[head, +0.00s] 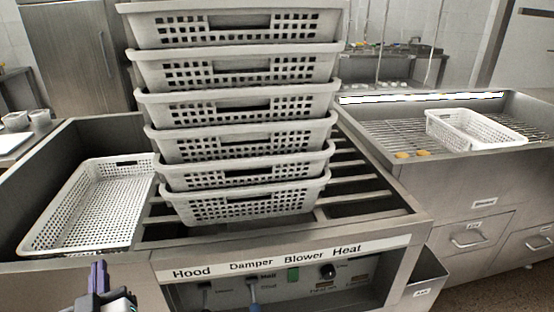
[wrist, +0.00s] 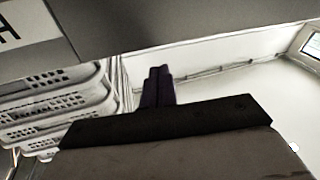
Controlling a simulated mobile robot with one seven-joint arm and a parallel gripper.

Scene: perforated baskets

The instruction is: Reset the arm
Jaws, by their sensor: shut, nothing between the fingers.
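My gripper (head: 98,278) shows at the bottom left of the head view, in front of the metal unit's front edge. Its two dark purple fingers point up and lie together, with nothing between them. In the wrist view the shut fingers (wrist: 158,88) stand upright at the middle, above a dark gripper body. Part of my arm below the gripper is cut off by the head view's lower edge.
A tall stack of white perforated baskets (head: 245,148) stands on the slatted metal unit. One empty basket (head: 98,205) lies left of it. Another basket (head: 470,130) sits on the right-hand rack, near small orange pieces (head: 412,154). A control panel (head: 290,275) faces me.

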